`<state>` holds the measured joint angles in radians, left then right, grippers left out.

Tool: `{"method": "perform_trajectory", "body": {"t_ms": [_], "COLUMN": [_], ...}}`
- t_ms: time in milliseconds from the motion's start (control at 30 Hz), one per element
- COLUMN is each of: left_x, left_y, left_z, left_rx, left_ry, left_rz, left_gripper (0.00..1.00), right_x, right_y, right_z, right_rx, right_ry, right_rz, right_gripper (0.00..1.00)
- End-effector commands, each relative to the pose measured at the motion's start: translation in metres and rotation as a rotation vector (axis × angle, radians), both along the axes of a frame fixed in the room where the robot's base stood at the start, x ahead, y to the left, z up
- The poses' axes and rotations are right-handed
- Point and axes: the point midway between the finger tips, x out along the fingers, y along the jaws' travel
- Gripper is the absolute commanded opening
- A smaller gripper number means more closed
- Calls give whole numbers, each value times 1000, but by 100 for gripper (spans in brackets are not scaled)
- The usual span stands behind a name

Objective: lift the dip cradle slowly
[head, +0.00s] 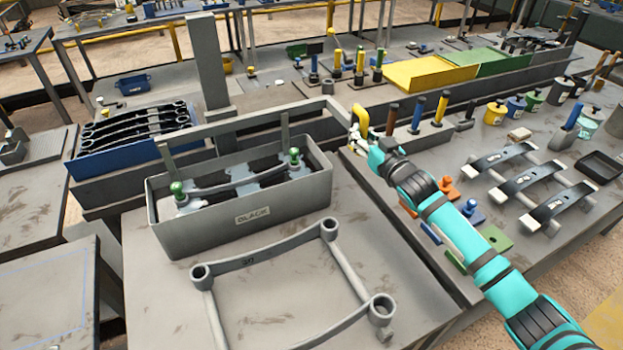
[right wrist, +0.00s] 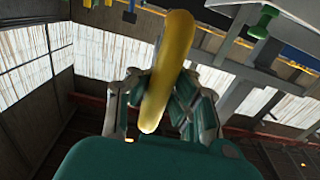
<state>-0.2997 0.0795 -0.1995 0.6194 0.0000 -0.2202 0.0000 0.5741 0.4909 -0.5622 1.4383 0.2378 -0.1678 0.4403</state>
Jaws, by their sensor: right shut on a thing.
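The dip cradle (head: 284,133) shows as two grey uprights hanging from a long grey beam, and its lower part is inside the grey tank labelled BLACK (head: 300,209). A leaf spring with green knobs (head: 294,156) at its ends shows in the tank's opening, among dark and pale patches. My right gripper (head: 361,136) is shut on the yellow handle (head: 361,119) at the beam's right end. The handle also stands between the fingers in the right wrist view (right wrist: 168,75). My left gripper is not in view.
A blue tray (head: 120,160) of dark springs is at left. A grey column (head: 207,60) rises behind the tank. Springs on a stand (head: 525,182) and several small pots are on the right bench.

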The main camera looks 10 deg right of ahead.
Motion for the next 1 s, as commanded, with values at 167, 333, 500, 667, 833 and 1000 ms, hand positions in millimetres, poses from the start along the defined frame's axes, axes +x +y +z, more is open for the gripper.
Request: {"method": "perform_trajectory", "body": {"t_ms": [167, 333, 500, 667, 833, 1000], "left_x": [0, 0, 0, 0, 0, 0], "left_y": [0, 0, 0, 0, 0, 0], "left_z": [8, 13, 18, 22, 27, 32], "left_rx": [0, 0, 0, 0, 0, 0], "left_ry": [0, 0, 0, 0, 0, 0], "left_rz": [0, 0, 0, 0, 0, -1], "left_gripper": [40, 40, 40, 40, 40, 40], "right_x": [1, 1, 1, 1, 1, 1], "right_y": [-2, -2, -2, -2, -2, -2], "right_z": [17, 23, 28, 34, 39, 45], "right_rx": [6, 5, 5, 4, 4, 4], "right_ry": [-18, -19, -19, -19, -19, -19], "right_rz": [0, 0, 0, 0, 0, 0], "right_gripper": [0, 0, 0, 0, 0, 0]}}
